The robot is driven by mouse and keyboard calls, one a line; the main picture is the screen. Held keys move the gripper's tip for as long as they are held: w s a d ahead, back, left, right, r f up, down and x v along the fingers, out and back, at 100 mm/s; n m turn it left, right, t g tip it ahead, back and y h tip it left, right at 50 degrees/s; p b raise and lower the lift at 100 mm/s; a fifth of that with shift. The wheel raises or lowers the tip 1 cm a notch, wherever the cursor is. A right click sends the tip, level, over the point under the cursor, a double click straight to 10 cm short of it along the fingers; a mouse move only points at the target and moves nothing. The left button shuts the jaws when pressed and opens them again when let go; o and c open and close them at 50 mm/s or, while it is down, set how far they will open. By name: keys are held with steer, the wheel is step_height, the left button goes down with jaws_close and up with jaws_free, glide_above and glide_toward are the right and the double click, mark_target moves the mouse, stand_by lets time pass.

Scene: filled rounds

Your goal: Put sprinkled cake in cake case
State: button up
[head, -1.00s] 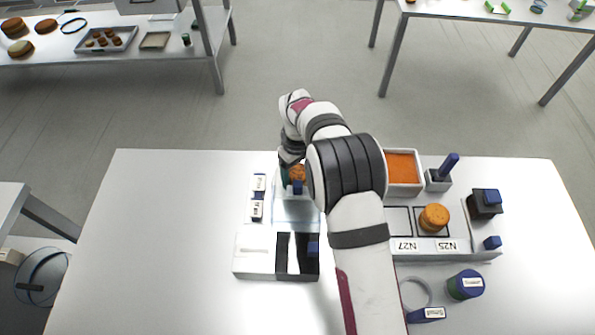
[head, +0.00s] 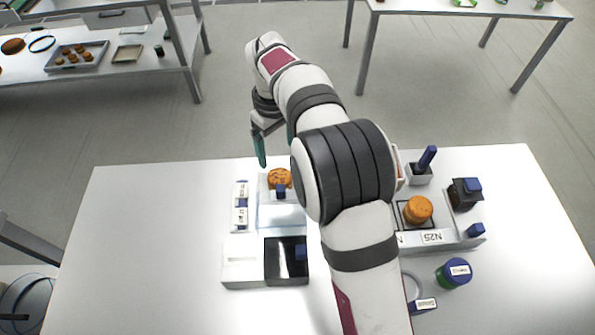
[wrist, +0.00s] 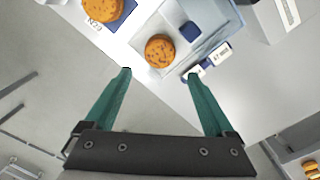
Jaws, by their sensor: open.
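A round orange-brown cake with dark specks (head: 279,177) lies at the far end of a pale, clear-looking case (head: 282,216), just behind a small blue block (head: 281,191). The wrist view shows the cake (wrist: 160,50) on the case's pale floor (wrist: 150,24), beside the blue block. I cannot tell the height of the case's walls. My gripper (head: 276,148) is open and empty, above and beyond the cake, apart from it. In the wrist view its green fingers (wrist: 160,75) are spread wide, with the cake ahead between their tips.
A second round cake (head: 418,208) sits on a tray labelled N25 (head: 433,237) at right. A white-and-black box (head: 243,262) stands in front of the case; labelled blocks (head: 240,207) stand left of it. The table's left side is clear.

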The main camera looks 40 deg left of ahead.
steer(key=d+r+m, duration=0.4)
steer(key=d, duration=0.5)
steer(key=w+d+r+m, duration=0.1)
steer(key=d+r+m, duration=0.25)
steer(key=d, duration=0.55)
steer(key=d+r+m, duration=0.4)
steer(key=d, duration=0.5)
steer(key=s+d+f+m+y, duration=0.1)
steer(key=s+d+m, duration=0.4)
steer(key=s+d, duration=0.1)
steer(key=s+d+f+m, duration=0.2)
steer(key=s+d+m, duration=0.4)
steer(key=s, duration=0.3)
steer(key=shift+s+d+f+y, duration=0.25)
steer(key=shift+d+y, duration=0.15)
